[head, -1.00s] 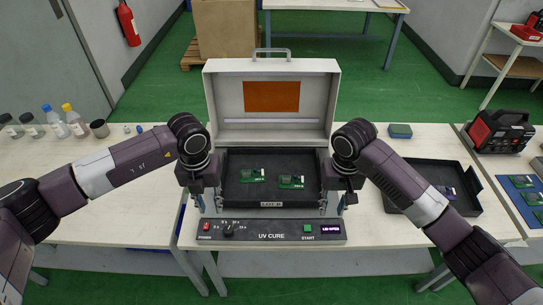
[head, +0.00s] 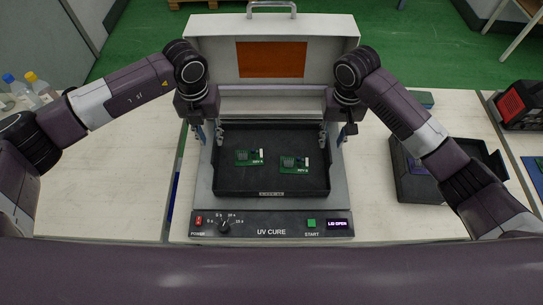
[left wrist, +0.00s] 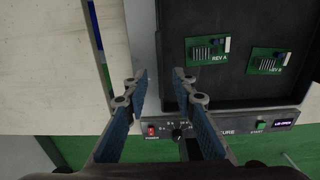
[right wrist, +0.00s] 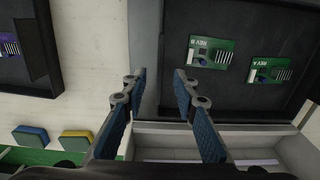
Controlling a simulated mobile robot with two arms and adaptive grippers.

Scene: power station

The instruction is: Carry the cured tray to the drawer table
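The black tray (head: 271,182) sits level inside the open UV cure box (head: 342,190). Two green circuit boards lie in it, the REV A board (head: 249,157) and the REV B board (head: 294,164). My left gripper (head: 208,136) is open above the tray's left edge; the tray wall (left wrist: 158,45) appears between its fingertips in the left wrist view. My right gripper (head: 331,136) is open above the right edge, with the tray wall (right wrist: 161,50) between its fingertips in the right wrist view. I cannot tell how high the fingertips are above the rim. I cannot identify the drawer table.
The cure box's lid (head: 271,62) stands open behind the tray; its display (head: 338,224) reads LID OPEN. A second black tray (head: 425,190) is on the bench at right. Bottles (head: 40,86) stand at far left. The left bench (head: 120,170) is mostly clear.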

